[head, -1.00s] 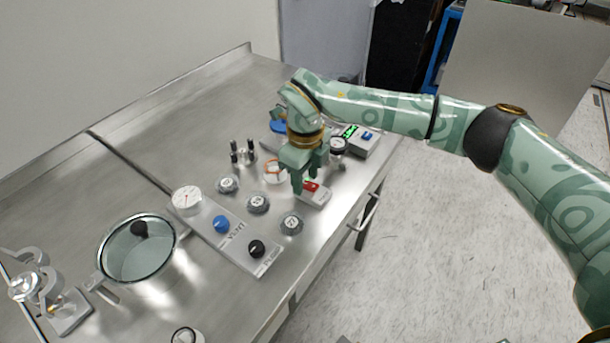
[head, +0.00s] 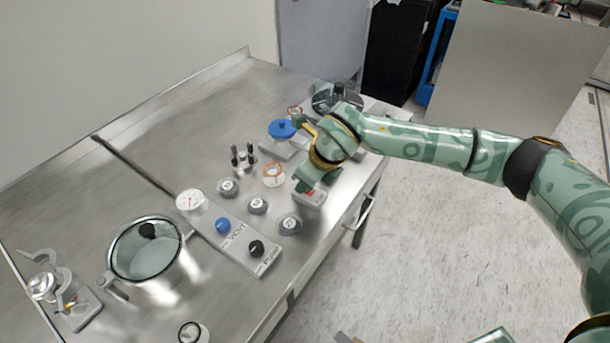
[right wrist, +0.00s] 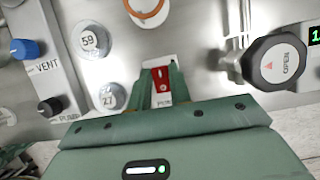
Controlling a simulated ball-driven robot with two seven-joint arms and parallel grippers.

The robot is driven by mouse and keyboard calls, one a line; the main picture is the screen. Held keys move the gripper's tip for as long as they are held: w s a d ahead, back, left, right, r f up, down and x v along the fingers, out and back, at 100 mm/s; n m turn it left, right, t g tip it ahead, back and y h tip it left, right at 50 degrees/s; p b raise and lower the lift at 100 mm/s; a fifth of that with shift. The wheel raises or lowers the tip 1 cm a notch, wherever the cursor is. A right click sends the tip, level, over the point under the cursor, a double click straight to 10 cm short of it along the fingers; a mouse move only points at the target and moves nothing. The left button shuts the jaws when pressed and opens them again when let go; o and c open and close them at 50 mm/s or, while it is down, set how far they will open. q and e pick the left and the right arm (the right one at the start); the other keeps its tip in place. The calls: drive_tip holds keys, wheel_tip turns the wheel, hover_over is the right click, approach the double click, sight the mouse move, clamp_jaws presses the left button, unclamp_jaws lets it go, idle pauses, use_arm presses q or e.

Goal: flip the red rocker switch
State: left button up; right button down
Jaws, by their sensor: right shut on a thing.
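The red rocker switch (head: 316,196) sits on a small pale housing near the table's right edge, partly hidden by my gripper in the head view. In the right wrist view the red rocker (right wrist: 160,86) shows between my two green fingers. My right gripper (head: 302,187) is down at the switch, tilted. In the right wrist view the right gripper (right wrist: 160,76) has one finger on each side of the rocker and is shut on it. I cannot tell which way the rocker is tipped. My left gripper is not in view.
Weights (head: 257,205) marked with numbers stand left of the switch. A panel with a blue knob (head: 223,226) and a black knob (head: 256,248) lies further left. A dark OPEN knob (right wrist: 275,62) is close on the right. A glass-lidded pot (head: 146,262) stands at left.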

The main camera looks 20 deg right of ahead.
drive_tip(key=c, duration=1.3)
unclamp_jaws()
drive_tip(key=p+v, duration=0.3)
drive_tip(key=v, duration=1.3)
drive_tip(key=shift+s+d+r+p, duration=0.1)
drive_tip(key=shift+r+p, duration=0.05)
drive_tip(key=shift+p, duration=0.15)
